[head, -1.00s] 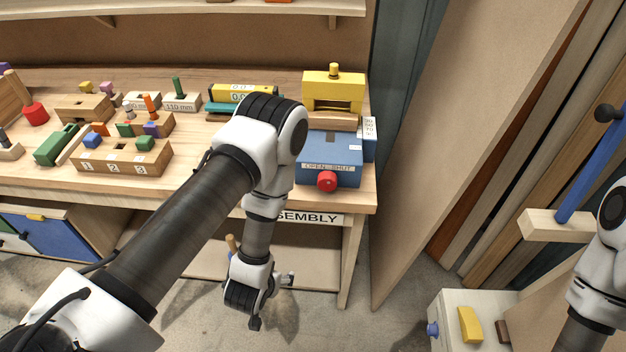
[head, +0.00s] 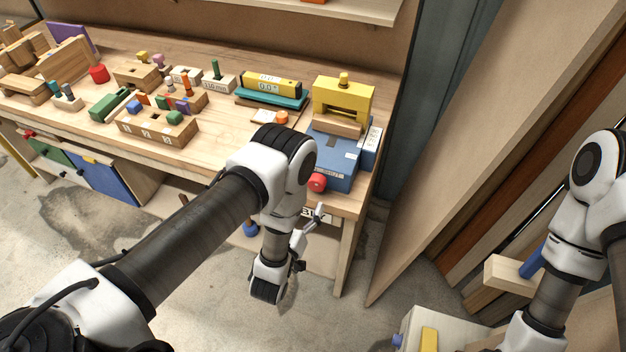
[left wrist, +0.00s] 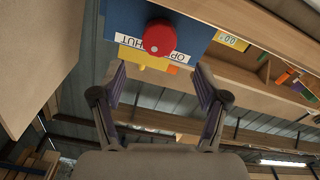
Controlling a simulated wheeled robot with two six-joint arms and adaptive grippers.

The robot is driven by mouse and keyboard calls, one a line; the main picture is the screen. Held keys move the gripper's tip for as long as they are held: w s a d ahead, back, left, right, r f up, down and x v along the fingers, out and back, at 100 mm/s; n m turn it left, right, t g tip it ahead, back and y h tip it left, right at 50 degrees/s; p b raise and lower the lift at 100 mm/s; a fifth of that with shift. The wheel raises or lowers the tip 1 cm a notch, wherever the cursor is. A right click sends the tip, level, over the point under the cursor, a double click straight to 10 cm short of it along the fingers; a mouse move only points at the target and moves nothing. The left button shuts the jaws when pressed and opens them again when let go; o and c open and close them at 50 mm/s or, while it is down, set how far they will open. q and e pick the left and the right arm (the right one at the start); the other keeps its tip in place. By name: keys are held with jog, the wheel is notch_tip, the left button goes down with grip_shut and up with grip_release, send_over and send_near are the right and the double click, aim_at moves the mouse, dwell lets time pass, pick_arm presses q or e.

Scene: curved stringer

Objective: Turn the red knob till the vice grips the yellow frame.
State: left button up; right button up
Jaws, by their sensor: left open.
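The blue vice box (head: 345,172) stands at the right front end of the bench with a label on its front. Its red knob (head: 317,182) sticks out of the front face. The yellow frame (head: 343,93) stands upright behind the box, above a wooden block (head: 337,126). My left gripper (head: 312,228) is open and empty, below and in front of the knob. In the left wrist view, the knob (left wrist: 159,38) lies beyond the open fingertips (left wrist: 161,85), roughly centred between them and apart from them. My right arm shows at the right; its gripper is out of view.
The bench (head: 345,205) has its front edge just below the vice. A numbered wooden block (head: 157,128) and several small blocks stand to the left. A teal and yellow gauge (head: 271,92) lies behind. A tall board (head: 455,130) leans right of the bench.

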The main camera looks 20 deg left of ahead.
aim_at(315, 186)
pick_arm(q)
jog(key=w, duration=0.6)
jog(key=shift+w+d, duration=0.35)
jog(key=shift+w+a, duration=0.2)
jog(key=shift+w, duration=0.3)
jog(key=shift+d, duration=0.1)
jog(key=c, duration=1.2)
jog(key=shift+o, duration=0.2)
jog(key=shift+f+m+b, duration=0.25)
jog(key=shift+m+b, duration=0.05)
jog(key=shift+r, duration=0.2)
